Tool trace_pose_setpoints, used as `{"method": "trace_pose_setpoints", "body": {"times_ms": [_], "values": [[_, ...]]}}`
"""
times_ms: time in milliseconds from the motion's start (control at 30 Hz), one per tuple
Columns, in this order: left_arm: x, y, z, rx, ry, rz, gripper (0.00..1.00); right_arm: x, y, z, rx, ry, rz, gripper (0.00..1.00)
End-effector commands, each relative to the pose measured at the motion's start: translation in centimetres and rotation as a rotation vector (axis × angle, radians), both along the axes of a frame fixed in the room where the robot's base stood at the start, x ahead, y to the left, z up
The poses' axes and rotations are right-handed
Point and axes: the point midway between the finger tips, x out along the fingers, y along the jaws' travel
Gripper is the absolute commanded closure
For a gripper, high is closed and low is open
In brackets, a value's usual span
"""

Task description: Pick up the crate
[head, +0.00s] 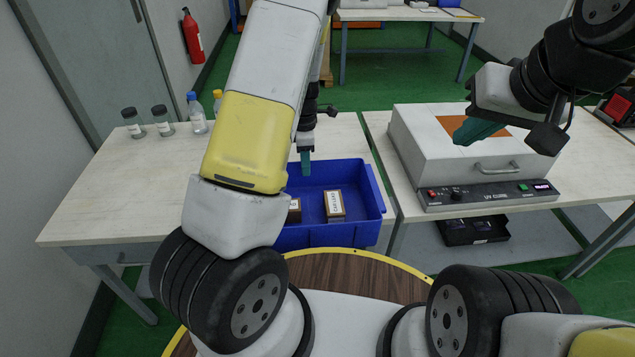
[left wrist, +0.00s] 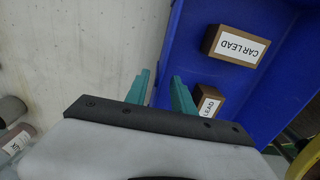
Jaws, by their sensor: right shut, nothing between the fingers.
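The blue crate (head: 345,238) stands near the front right corner of the left table, partly hidden in the head view by my left arm. It also shows in the left wrist view (left wrist: 190,50). Two brown boxes lie in it, one labelled CAR LEAD (head: 334,206) and one partly hidden (head: 294,211). My left gripper (head: 306,162) points down at the crate's far left part. In the left wrist view its teal fingers (left wrist: 161,92) are apart, with the crate's wall edge showing between them; I cannot tell whether they touch it. My right gripper (head: 478,131) is shut and empty above the UV device.
The white UV device (head: 440,150) stands on the right table (head: 390,190). Several small bottles (head: 163,120) stand at the back of the left table (head: 115,190), whose left part is otherwise clear. A black bin (head: 474,229) sits below the right table.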

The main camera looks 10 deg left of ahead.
Motion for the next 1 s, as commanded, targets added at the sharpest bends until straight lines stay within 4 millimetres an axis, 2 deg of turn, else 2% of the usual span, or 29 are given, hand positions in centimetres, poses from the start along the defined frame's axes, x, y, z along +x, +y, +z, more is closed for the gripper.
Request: {"method": "trace_pose_setpoints", "body": {"times_ms": [400,633,800,1000], "values": [[0.2,0.0,-5.1,0.000,0.002,0.000,0.70,0.0,0.0,0.0,0.000,0.000,0.000,1.00],[0.2,-0.1,-5.3,0.000,0.000,-0.002,0.70,0.0,0.0,0.0,0.000,0.000,0.000,1.00],[0.2,-0.1,-5.3,0.000,0.000,-0.002,1.00,0.0,0.0,0.0,0.000,0.000,0.000,1.00],[0.2,-0.1,-5.3,0.000,0.000,-0.002,1.00,0.0,0.0,0.0,0.000,0.000,0.000,1.00]]}}
